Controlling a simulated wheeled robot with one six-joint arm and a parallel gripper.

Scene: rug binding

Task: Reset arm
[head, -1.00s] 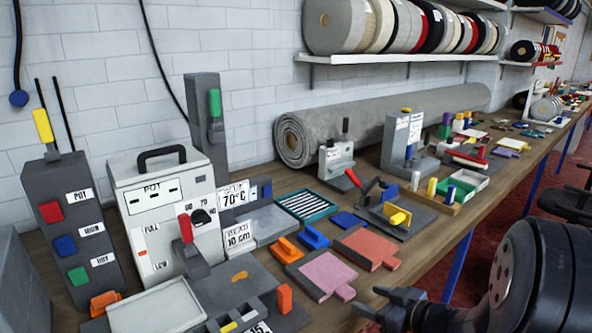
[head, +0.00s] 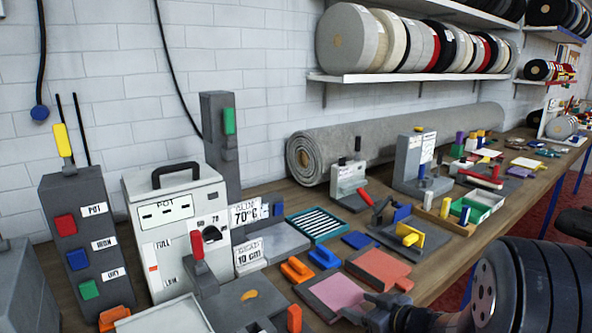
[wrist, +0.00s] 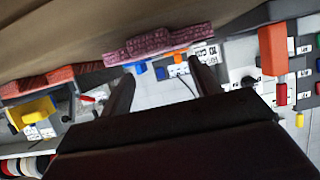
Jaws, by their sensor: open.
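My gripper (head: 362,310) is at the bottom of the head view, by the near edge of the bench, beside the pink pad (head: 335,292). In the wrist view its two dark fingers (wrist: 163,78) stand apart with nothing held between them. The pink pad also shows just beyond the fingertips (wrist: 158,42); I cannot tell whether they touch it. My dark arm link fills the lower right of the head view and hides part of the bench edge.
A grey POT box (head: 175,225) with a red-handled lever and a button post (head: 78,235) stand at left. An orange-red pad (head: 379,268), blue and orange blocks and a yellow-handled tool (head: 410,236) lie near. A rolled rug (head: 400,140) lies behind, under a shelf of reels (head: 420,76).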

